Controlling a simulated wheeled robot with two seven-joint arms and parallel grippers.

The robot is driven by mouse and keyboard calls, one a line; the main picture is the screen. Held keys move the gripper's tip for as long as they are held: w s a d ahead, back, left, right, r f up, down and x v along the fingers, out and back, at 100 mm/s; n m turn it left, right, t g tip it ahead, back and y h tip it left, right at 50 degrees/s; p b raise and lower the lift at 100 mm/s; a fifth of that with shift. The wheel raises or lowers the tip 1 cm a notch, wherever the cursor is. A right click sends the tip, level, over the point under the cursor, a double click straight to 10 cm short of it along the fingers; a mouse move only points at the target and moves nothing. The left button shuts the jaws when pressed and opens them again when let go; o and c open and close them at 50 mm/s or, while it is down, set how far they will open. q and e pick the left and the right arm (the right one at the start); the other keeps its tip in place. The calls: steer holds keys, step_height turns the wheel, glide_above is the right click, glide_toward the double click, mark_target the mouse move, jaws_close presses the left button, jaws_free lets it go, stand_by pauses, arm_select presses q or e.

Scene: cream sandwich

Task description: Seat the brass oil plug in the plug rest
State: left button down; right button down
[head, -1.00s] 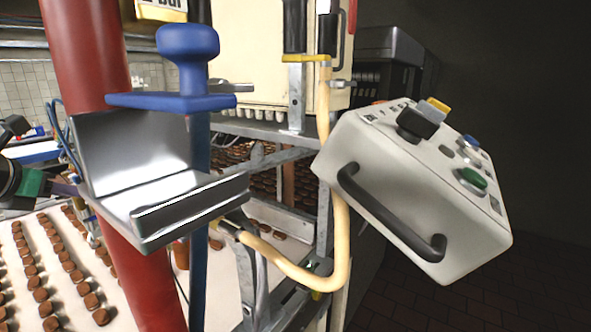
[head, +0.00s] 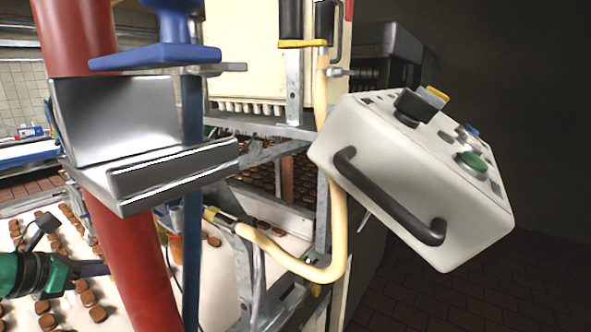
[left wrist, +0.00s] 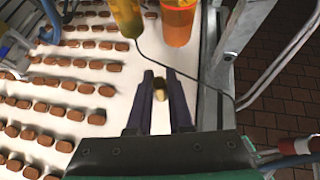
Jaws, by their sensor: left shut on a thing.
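My left gripper (left wrist: 160,82) is shut on a small brass-yellow and dark piece (left wrist: 160,93), which appears to be the brass oil plug; it sits between the two fingers, over the white belt. In the head view my left gripper's finger (head: 95,269) comes in at the lower left and passes behind the red pipe, so its tips and the plug are hidden there. I cannot make out the plug rest for certain in either view. My right gripper is not in view.
The red pipe (head: 135,255) and a steel bracket (head: 170,172) stand in front of my left arm. An orange cup (left wrist: 179,24) and a yellow cylinder (left wrist: 126,16) are ahead of the fingers. Brown sweets (left wrist: 68,114) lie in rows on the belt. A control box (head: 400,180) hangs at right.

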arm_select(q)
steer(key=s+d+f+m+g+h+b, duration=0.1)
steer(key=s+d+f+m+g+h, duration=0.1)
steer(key=d+f, duration=0.4)
steer(key=s+d+f+m+g+h+b, duration=0.1)
steer(key=s+d+f+m, duration=0.3)
steer(key=d, duration=0.9)
steer(key=s+f+h+b, duration=0.1)
steer(key=s+f, duration=0.2)
steer(key=shift+s+f+g+h+b, duration=0.25)
steer(key=shift+g+h+b, duration=0.05)
steer(key=shift+g+h, duration=0.1)
